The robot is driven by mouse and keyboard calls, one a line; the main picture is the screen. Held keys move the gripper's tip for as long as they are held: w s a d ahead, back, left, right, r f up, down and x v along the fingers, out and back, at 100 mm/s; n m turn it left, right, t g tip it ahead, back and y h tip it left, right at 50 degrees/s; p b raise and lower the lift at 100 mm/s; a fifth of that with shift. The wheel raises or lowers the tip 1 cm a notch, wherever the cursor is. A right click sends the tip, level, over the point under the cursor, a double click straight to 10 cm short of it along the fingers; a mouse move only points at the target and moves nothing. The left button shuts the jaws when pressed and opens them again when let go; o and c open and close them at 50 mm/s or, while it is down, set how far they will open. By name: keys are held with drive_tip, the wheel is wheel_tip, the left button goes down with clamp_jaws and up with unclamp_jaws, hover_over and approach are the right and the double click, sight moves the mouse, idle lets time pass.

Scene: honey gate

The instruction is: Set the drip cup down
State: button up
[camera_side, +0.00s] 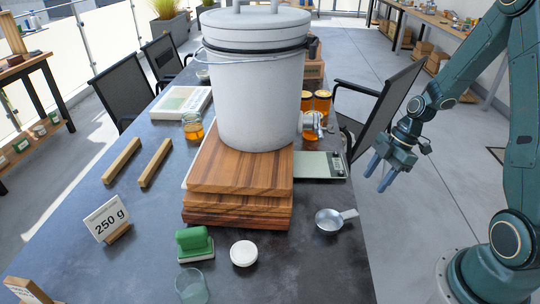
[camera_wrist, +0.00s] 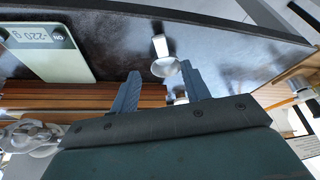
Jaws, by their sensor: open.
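The drip cup, a small shiny metal cup (camera_side: 329,221) with a flat handle, sits upright on the dark table near its right edge, in front of the wooden boards. It also shows in the wrist view (camera_wrist: 166,67), with its handle pointing up in the picture. My gripper (camera_side: 378,178) is open and empty, off the table's right side, apart from the cup. In the wrist view, its two fingers are spread, and the cup appears between and beyond their tips. The metal honey gate (camera_side: 313,123) is on the side of the white bucket (camera_side: 247,95).
The bucket stands on stacked wooden boards (camera_side: 240,172). A scale (camera_side: 318,165) lies beside them; its display reads -220 g. A white lid (camera_side: 243,253), green stamp (camera_side: 194,243) and glass (camera_side: 191,286) stand in front. Honey jars (camera_side: 322,101) and a chair (camera_side: 385,105) are behind.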

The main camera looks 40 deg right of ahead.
drive_tip(key=shift+r, duration=0.1)
idle(0.3)
drive_tip(key=s+a+r+m+t+h, duration=0.1)
drive_tip(key=s+a+r+m+h, duration=0.25)
drive_tip(key=r, duration=0.55)
drive_tip(key=s+a+r+m+t, duration=0.1)
drive_tip(key=s+a+r+m, duration=0.2)
drive_tip(key=a+r+m, duration=0.5)
drive_tip(key=s+r+m+t, duration=0.2)
drive_tip(key=s+r, duration=0.4)
drive_tip(key=s, duration=0.1)
drive_tip(key=shift+a, duration=0.45)
drive_tip(key=shift+w+r+h, duration=0.1)
drive_tip(key=shift+h, duration=0.15)
drive_tip(key=shift+c, duration=0.2)
